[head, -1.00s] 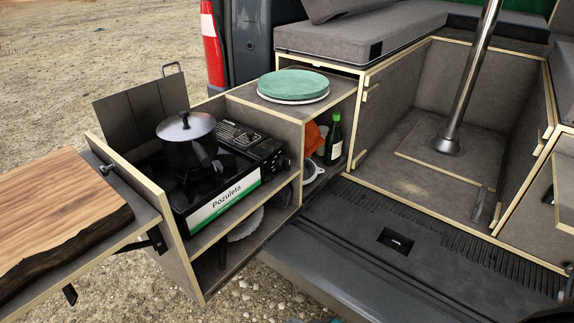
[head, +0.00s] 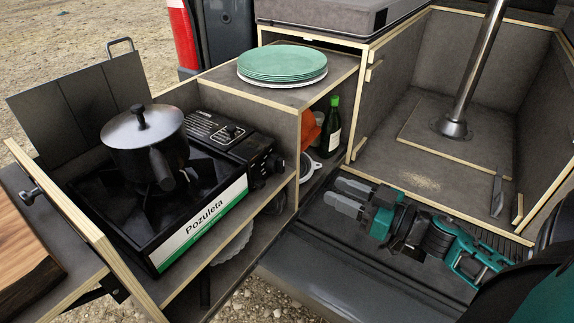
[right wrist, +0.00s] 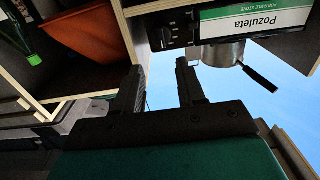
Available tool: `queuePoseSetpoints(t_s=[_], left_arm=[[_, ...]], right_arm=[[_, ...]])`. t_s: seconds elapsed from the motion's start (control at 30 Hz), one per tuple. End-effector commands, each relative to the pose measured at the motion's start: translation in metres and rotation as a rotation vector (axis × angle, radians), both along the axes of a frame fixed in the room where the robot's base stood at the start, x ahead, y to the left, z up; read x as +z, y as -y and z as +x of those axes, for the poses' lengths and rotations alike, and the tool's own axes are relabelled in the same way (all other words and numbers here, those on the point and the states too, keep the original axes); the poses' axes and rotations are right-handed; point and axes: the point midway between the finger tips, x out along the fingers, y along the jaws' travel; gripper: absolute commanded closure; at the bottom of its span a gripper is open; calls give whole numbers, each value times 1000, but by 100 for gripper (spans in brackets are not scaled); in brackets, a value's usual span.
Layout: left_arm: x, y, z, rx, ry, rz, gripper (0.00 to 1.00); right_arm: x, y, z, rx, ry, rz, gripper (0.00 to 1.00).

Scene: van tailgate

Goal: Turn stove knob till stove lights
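The black portable stove (head: 150,215) with the "Pozuleta" label sits on the pull-out shelf. A dark pot with a lid (head: 148,140) stands on it. The stove knob (head: 272,162) is at the stove's right end, facing my right arm; in the right wrist view the knob (right wrist: 164,38) shows near the top middle. No flame is visible; the pot covers much of the burner. My right gripper (head: 344,198) is open and empty, right of the knob and apart from it. Its two fingers are parted in the right wrist view (right wrist: 162,74). My left gripper is not in view.
Green plates (head: 283,62) are stacked on the cabinet top. A green bottle (head: 331,128) and an orange item (head: 311,132) stand in the compartment behind the knob. A metal post (head: 474,75) rises at right. The cabinet's wooden edges border the stove.

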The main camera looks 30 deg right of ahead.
Motion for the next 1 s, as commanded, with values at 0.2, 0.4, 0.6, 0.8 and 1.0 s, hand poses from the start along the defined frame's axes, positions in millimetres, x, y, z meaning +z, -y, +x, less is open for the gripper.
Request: queuePoseSetpoints(t_s=[0.2, 0.4, 0.6, 0.8, 1.0], left_arm=[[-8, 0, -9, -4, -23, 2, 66], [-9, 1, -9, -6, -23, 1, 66], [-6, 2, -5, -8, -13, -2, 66], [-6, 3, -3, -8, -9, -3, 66], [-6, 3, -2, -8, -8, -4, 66]], right_arm=[[1, -11, 27, 0, 6, 2, 61], [1, -25, 61, -1, 5, 3, 61], [1, -37, 91, -2, 4, 2, 61], [0, -46, 110, -3, 2, 4, 61], [0, -49, 117, -3, 0, 3, 61]])
